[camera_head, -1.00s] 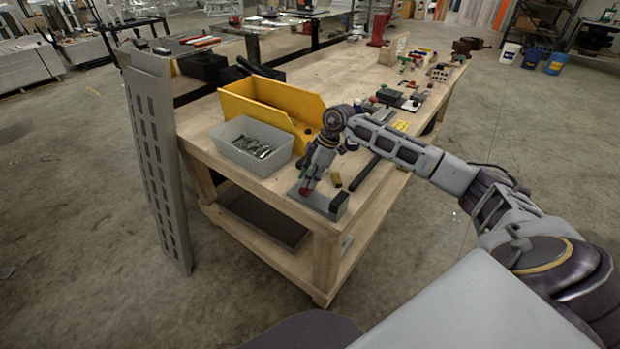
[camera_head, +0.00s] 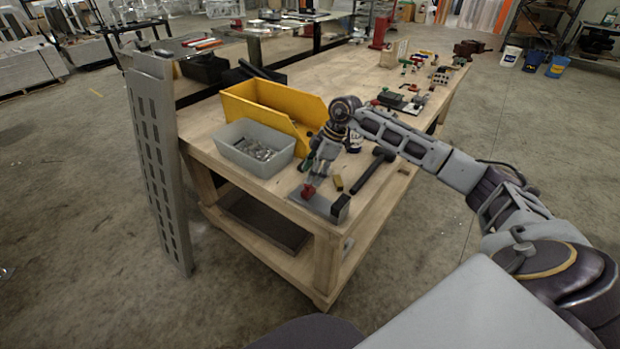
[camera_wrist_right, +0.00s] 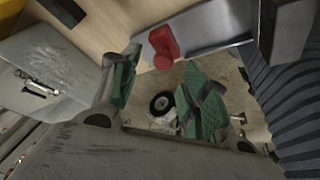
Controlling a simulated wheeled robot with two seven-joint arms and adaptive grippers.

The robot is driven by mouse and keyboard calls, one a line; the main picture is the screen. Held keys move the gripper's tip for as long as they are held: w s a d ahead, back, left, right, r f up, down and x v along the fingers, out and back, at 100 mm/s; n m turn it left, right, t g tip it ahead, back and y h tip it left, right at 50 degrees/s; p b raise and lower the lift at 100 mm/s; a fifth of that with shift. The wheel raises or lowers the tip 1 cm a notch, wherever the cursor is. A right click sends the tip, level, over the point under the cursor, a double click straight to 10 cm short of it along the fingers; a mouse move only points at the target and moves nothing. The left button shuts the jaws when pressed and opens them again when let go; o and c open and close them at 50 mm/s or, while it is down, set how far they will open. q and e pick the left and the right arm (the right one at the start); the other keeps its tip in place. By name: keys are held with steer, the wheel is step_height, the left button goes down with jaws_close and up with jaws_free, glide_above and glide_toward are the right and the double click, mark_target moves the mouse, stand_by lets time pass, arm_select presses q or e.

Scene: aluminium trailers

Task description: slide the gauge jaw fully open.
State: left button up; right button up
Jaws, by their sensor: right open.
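The gauge (camera_head: 322,207) is a flat grey metal bar with a dark block (camera_head: 340,208) at its right end, lying at the near corner of the wooden bench. Its red jaw piece (camera_head: 308,191) sits towards the left end, away from the dark block. In the right wrist view the red piece (camera_wrist_right: 163,47) stands on the grey bar (camera_wrist_right: 207,28). My right gripper (camera_head: 312,180) is just above and behind the red piece. Its green-padded fingers (camera_wrist_right: 163,88) are apart with nothing between them; contact with the red piece cannot be told. My left gripper is out of view.
A hammer (camera_head: 372,172) and a small brass block (camera_head: 338,183) lie right of the gauge. A grey bin (camera_head: 240,155) of metal parts and a yellow bin (camera_head: 262,112) stand behind left. The bench's front edge is close to the gauge.

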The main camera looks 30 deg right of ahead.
steer(key=v, duration=0.8)
steer(key=shift+r, duration=0.3)
